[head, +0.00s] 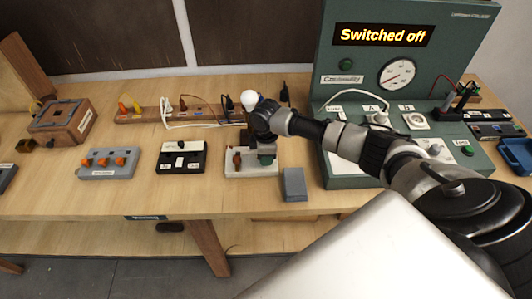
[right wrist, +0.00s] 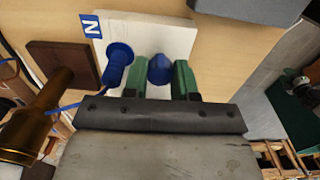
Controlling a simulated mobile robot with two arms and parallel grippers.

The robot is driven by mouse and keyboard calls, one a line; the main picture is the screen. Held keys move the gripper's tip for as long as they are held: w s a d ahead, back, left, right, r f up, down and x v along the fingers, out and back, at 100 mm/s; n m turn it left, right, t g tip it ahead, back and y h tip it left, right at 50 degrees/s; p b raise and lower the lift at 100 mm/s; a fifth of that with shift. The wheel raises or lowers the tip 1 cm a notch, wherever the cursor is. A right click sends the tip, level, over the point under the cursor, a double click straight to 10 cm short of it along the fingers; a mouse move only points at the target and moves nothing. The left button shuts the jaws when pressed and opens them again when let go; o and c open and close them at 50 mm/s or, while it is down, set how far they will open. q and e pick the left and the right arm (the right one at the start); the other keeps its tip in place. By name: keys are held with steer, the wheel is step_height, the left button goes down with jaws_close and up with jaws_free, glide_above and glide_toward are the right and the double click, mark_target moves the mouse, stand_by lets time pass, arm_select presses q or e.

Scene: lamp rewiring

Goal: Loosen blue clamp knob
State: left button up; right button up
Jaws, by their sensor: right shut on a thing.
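The blue clamp knob (right wrist: 160,70) stands on a white terminal base (right wrist: 150,32) with a blue "N" label. My right gripper (right wrist: 160,80) has its green fingers on either side of the knob and is shut on it. A second blue part (right wrist: 118,58) with a blue wire stands just left of the fingers on the same base. In the head view my right gripper (head: 266,156) points down over the white base (head: 240,172), and my wrist hides part of it. The knob cannot be made out there. My left gripper is not in view.
A brass lamp stem (right wrist: 35,115) on a brown base is close left of my right gripper. A white bulb (head: 249,99) shows behind my wrist. A grey block (head: 294,184) lies to the right. The green console (head: 375,75) reads "Switched off". A black switch box (head: 181,157) stands left.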

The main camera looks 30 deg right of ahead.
steer(key=n, duration=0.2)
steer(key=shift+r+n, duration=0.1)
steer(key=shift+n, duration=0.3)
steer(key=n, duration=0.3)
steer(key=shift+n, duration=0.3)
steer(key=n, duration=0.6)
steer(key=n+b, duration=0.1)
steer(key=n, duration=0.5)
steer(key=shift+w+n, duration=0.1)
steer(key=shift+n, duration=0.3)
steer(key=n+b, duration=0.1)
steer(key=n, duration=0.4)
steer(key=shift+n+b, duration=0.3)
steer(key=shift+n, duration=0.4)
steer(key=o, duration=0.9)
steer(key=shift+o, duration=0.2)
step_height(320, 180, up, 11)
steer(key=b, duration=0.2)
